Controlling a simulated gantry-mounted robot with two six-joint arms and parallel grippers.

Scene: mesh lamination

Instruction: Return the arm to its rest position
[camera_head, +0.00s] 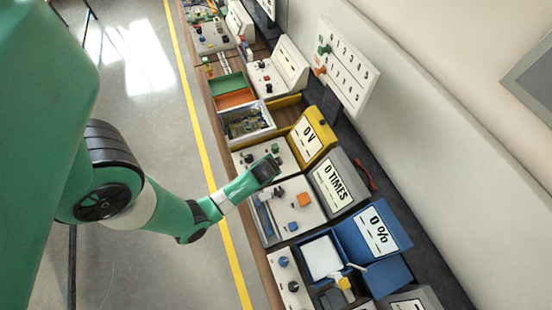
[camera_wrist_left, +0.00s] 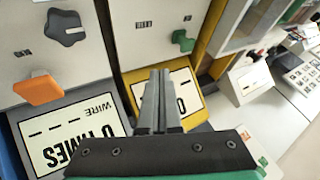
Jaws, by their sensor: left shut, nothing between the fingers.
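My left arm, green with pale bands, reaches in from the left in the head view. My left gripper (camera_head: 268,167) is over the bench, at the panels in front of the grey "0 TIMES" display (camera_head: 332,186) and the yellow-framed "0 V" display (camera_head: 309,138). In the left wrist view the gripper (camera_wrist_left: 160,78) has its fingers together and empty. They overlap the "0 V" display in that view, with an orange knob (camera_wrist_left: 38,89) to the left and a green knob (camera_wrist_left: 183,41) to the right. I cannot tell whether the fingers touch anything. My right gripper is not in view.
The bench continues with a blue "0 %" station (camera_head: 375,230), an open metal box (camera_head: 268,113) and green and orange trays (camera_head: 229,84). A tilted white board (camera_head: 343,65) stands at the back. Open floor (camera_head: 150,100) lies left of the yellow line (camera_head: 203,150).

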